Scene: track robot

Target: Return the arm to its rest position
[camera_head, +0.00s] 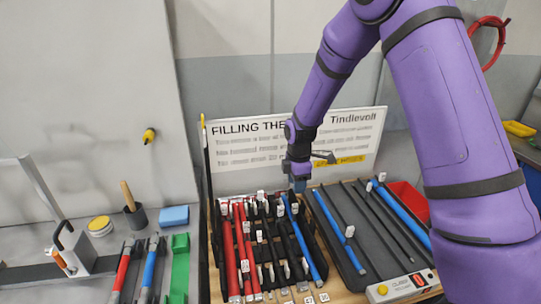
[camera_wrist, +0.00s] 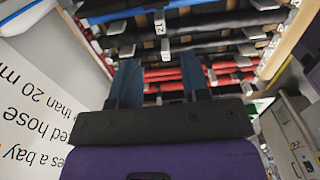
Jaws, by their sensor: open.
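My purple arm (camera_head: 455,130) reaches in from the right and bends down over the hose rack. My gripper (camera_head: 298,185) points down above the back of the rack, in front of the sign. In the wrist view its two blue fingers (camera_wrist: 160,80) stand apart with nothing held between them. Red hoses (camera_head: 240,250), black hoses and a blue hose (camera_head: 305,240) lie in the rack beneath, with white tags on them. How high the fingertips are above the hoses is hard to tell.
A sign board (camera_head: 355,135) stands close behind my gripper. A grey tray (camera_head: 355,240) with hoses lies right of the rack, near a red bin (camera_head: 410,198). On the left are a blue block (camera_head: 174,216), a dark cup (camera_head: 136,215) and a green holder (camera_head: 180,265).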

